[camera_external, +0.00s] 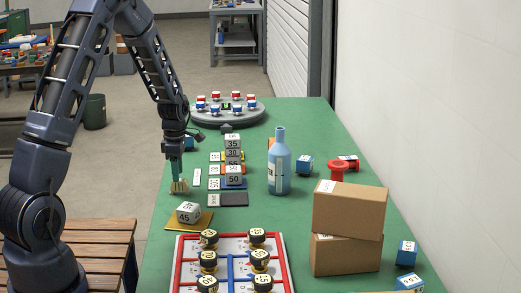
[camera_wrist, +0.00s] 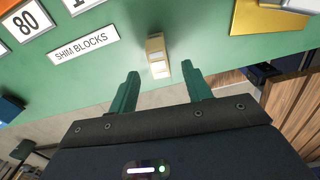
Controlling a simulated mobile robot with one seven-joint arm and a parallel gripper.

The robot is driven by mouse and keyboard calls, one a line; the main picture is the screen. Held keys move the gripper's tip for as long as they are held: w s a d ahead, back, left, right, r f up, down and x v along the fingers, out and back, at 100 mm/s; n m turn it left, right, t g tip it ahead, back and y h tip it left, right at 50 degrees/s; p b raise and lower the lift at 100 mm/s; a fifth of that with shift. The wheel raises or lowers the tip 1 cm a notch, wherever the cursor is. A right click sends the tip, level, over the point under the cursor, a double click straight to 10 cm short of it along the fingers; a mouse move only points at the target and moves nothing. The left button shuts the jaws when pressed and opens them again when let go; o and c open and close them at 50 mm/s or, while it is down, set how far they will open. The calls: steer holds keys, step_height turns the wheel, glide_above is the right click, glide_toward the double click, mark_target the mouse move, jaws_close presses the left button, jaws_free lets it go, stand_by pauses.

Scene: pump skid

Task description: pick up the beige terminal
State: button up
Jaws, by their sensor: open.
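The beige terminal (camera_wrist: 156,50) is a small beige block with pale faces on the green table, near its edge. In the wrist view it sits just beyond and between my fingertips. In the external view the terminal (camera_external: 180,187) is a small beige shape right below my gripper (camera_external: 177,173), which points down. In the wrist view my gripper (camera_wrist: 161,70) has its two green fingers apart with nothing between them. I cannot tell the exact height of the fingertips above the table.
A grey block marked 45 (camera_external: 188,212) stands on a yellow plate (camera_external: 202,224) close by. Number cards and grey blocks (camera_external: 234,178) stand to the right. A blue bottle (camera_external: 279,165), brown boxes (camera_external: 349,212) and a red-framed tray (camera_external: 178,262) are farther off. A "SHIM BLOCKS" label (camera_wrist: 83,46) lies left.

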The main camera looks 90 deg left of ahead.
mark_target(180, 190)
steer(key=shift+w+f, duration=0.15)
steer(key=shift+f, duration=2.4)
steer(key=c, duration=1.1)
steer(key=shift+o, duration=0.2)
steer(key=shift+r, duration=0.15)
jaws_close()
